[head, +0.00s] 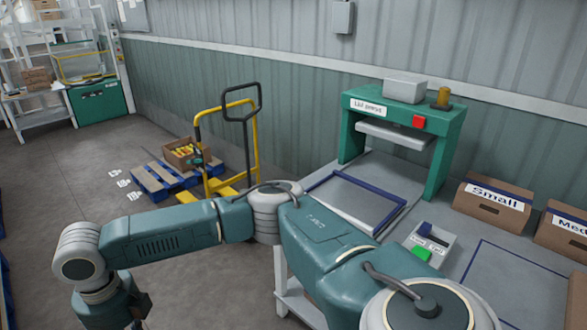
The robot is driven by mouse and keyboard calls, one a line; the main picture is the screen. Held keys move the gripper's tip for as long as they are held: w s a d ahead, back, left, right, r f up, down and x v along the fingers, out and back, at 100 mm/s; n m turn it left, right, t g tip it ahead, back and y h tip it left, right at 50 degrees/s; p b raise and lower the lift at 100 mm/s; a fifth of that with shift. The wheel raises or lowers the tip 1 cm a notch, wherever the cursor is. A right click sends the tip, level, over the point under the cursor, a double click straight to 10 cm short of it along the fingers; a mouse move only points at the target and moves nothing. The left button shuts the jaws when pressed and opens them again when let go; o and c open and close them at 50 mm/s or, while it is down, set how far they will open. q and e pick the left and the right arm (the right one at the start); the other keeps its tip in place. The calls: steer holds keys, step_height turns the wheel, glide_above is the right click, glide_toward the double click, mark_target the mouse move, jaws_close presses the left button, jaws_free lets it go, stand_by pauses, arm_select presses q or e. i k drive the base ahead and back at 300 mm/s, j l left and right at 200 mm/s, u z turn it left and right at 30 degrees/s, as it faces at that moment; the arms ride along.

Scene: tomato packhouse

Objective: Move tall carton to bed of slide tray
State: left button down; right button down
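The slide tray (397,213) lies on the bench in front of the green lid press (352,142). Its flat grey bed (352,203) has a blue edge and looks empty; my arm hides its near left part. I cannot make out a carton that is clearly the tall one. One of my arms crosses the lower picture from bottom right to lower left, where it bends down out of the frame. Neither gripper can be made out.
A carton marked Small (491,203) and another carton (565,232) stand at the right. A small device with a green button (421,253) sits right of the tray. A yellow pallet jack (255,150) and a blue pallet (150,187) with an open box (180,160) stand behind my arm.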

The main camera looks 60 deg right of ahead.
mark_target(350, 201)
steer(key=i+l+u, duration=0.1)
steer(key=u, duration=0.35)
steer(key=i+l+u, duration=0.2)
steer(key=u, duration=0.25)
steer(key=i+l, duration=1)
steer(key=i+z, duration=0.15)
steer(key=z, duration=0.2)
steer(key=i+z, duration=0.3)
steer(key=j+z, duration=0.15)
steer(key=z, duration=2.95)
steer(key=j, duration=0.1)
